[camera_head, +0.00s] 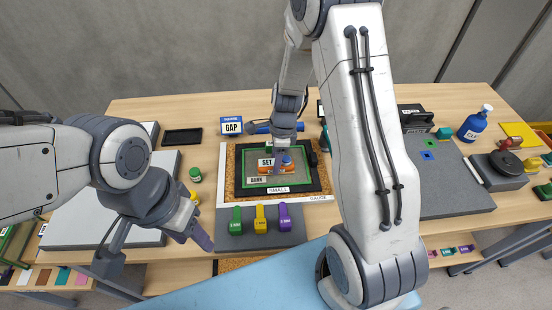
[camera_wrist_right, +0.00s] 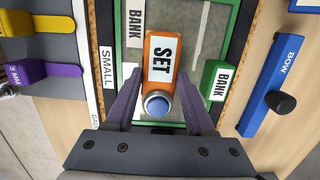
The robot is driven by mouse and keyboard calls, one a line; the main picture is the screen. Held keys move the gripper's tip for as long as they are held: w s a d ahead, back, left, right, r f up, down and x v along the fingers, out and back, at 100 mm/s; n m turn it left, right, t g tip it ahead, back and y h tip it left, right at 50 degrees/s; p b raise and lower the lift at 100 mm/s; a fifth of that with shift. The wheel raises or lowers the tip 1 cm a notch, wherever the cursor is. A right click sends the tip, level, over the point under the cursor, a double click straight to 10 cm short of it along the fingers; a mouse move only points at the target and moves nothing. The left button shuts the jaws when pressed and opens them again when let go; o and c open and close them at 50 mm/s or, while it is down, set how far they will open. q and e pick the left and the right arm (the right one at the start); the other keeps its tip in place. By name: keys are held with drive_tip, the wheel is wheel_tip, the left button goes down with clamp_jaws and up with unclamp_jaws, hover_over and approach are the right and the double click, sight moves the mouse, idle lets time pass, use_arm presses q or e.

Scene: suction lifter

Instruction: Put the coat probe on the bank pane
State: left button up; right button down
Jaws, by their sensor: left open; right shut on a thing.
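The coat probe appears to be the orange block labelled SET (camera_wrist_right: 160,62), with a blue, silver-ringed button. My right gripper (camera_wrist_right: 158,108) is shut on it, one finger on each side of the button end. In the head view the orange block (camera_head: 268,168) shows partly behind the gripper. It is over the bank pane (camera_wrist_right: 200,40), a grey pane in a green frame with BANK labels. I cannot tell whether the block touches the pane. My left gripper (camera_head: 198,222) is open and empty, left of the gauge board.
Green, yellow and purple clips (camera_head: 260,218) stand in front of the board. A blue bar labelled BOW (camera_wrist_right: 275,85) lies beside it. A GAP sign (camera_head: 231,126) stands behind. A green jar (camera_head: 195,175) and a blue bottle (camera_head: 475,124) stand further off. My right arm hides much of the middle right.

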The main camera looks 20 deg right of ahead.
drive_tip(key=shift+c, duration=1.3)
unclamp_jaws()
wheel_tip(320, 180, up, 12)
drive_tip(key=d, duration=0.1)
drive_tip(key=s+a+r+n, duration=0.5)
drive_tip(key=s+a+n, duration=0.75)
drive_tip(key=n, duration=0.25)
drive_tip(key=s+a+n, duration=0.2)
drive_tip(key=s+n, duration=0.9)
drive_tip(key=n, duration=0.2)
drive_tip(key=shift+a+r+n, duration=0.25)
drive_tip(key=shift+a+n, duration=0.05)
drive_tip(key=shift+a, duration=0.05)
